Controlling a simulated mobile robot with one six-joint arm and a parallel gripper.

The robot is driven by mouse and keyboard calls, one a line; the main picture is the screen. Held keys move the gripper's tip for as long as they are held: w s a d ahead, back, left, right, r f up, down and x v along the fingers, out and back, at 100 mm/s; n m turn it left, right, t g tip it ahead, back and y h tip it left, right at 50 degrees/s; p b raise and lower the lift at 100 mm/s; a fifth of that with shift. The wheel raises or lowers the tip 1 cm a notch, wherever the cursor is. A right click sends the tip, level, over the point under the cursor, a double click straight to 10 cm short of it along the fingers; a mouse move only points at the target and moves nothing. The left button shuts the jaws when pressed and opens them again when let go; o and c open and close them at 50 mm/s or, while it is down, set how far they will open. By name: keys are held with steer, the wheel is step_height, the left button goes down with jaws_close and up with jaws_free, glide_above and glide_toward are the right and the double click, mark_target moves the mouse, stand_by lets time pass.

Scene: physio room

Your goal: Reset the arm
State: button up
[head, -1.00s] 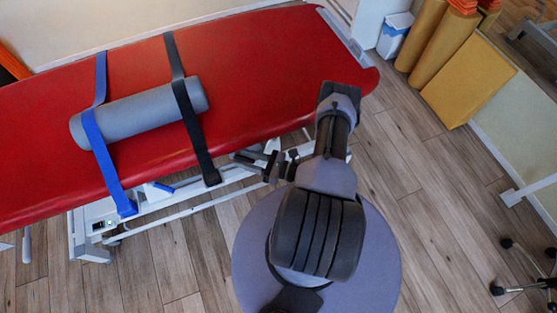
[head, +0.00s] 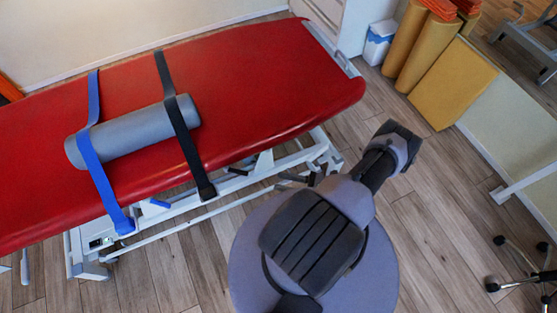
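My arm (head: 318,225) rises from my round grey base in the head view, and its upper part points up and right over the floor beside the treatment table (head: 250,75). A small dark part just left of the arm, by the table's white frame, may belong to my gripper (head: 314,174). It is mostly hidden, and its fingers cannot be made out. I see nothing held.
A grey roll (head: 135,130) lies on the red table under a blue strap (head: 93,160) and a black strap (head: 177,125). Yellow mats (head: 452,85) and a white bin (head: 379,42) stand at the upper right. A wheeled base (head: 520,280) is at lower right. Floor between is clear.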

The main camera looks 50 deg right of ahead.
steer(key=w+d+r+n+g+y, duration=0.1)
steer(key=w+r+n+g+y, duration=0.15)
steer(key=r+n+g, duration=0.35)
steer(key=w+d+r+n+g+y, duration=0.1)
steer(key=w+r+n+g+y, duration=0.2)
steer(key=r, duration=0.5)
steer(key=w+a+r+n+g+h, duration=0.2)
steer(key=w+a+r+n, duration=0.1)
steer(key=r, duration=0.3)
steer(key=w+a+r+n+g+h, duration=0.1)
steer(key=w+a+r+n+g, duration=0.2)
steer(key=r, duration=0.3)
steer(key=s+a+r+n+h, duration=0.1)
steer(key=a+r+n+h, duration=0.6)
steer(key=a+r, duration=0.65)
steer(key=s+a+r+n+t, duration=0.3)
steer(key=s+a+r+n, duration=0.4)
steer(key=shift+a+r+h, duration=0.15)
steer(key=shift+r+h, duration=0.25)
steer(key=shift+h, duration=0.05)
steer(key=shift+s, duration=0.1)
